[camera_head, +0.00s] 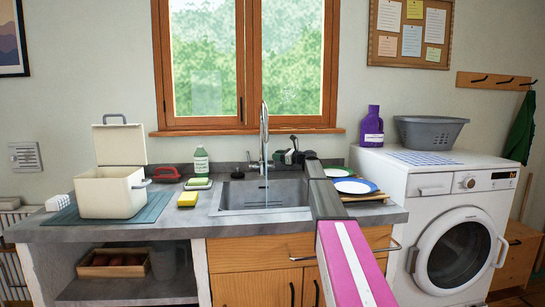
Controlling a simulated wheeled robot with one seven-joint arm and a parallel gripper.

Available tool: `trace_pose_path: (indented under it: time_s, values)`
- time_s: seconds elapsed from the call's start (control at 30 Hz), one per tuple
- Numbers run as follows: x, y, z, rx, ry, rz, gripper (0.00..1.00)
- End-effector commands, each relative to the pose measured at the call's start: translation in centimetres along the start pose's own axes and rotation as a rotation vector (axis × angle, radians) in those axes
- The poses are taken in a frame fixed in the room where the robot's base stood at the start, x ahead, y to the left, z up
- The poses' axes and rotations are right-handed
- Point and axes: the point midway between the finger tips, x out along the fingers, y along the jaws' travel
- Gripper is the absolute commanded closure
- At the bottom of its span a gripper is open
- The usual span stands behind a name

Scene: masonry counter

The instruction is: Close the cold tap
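A tall chrome tap (263,135) stands at the back edge of the sink (262,209), below the window. A short lever shows low on its left side; I cannot make out hot or cold markings. A thin pale line runs from the spout towards the basin and looks like water, but it is faint. My arm reaches in from the lower right over the sink's right side. My gripper (291,153) is a small dark shape just right of the tap, seemingly apart from it. Its fingers are too small and partly hidden to tell whether they are open.
Plates (354,186) sit right of my arm. Left of the sink are sponges (187,199), a green soap bottle (201,163), a red-handled brush (166,174) and an open cream box (112,193). A washing machine (393,196) with a purple bottle (372,128) and grey basket (430,131) stands right.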

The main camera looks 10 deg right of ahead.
Motion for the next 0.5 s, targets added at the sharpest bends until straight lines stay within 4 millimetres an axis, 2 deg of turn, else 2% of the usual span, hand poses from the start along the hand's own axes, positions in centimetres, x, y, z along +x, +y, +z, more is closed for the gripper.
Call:
trace_pose_path:
  time_s: [0.03,0.2,0.5]
  values:
    - [1.1,-0.1,0.0,0.0,0.0,0.002,0.61]
    - [2.9,-0.1,0.0,0.0,0.0,0.0,0.61]
    - [3.3,0.0,0.0,0.0,0.0,0.0,0.61]
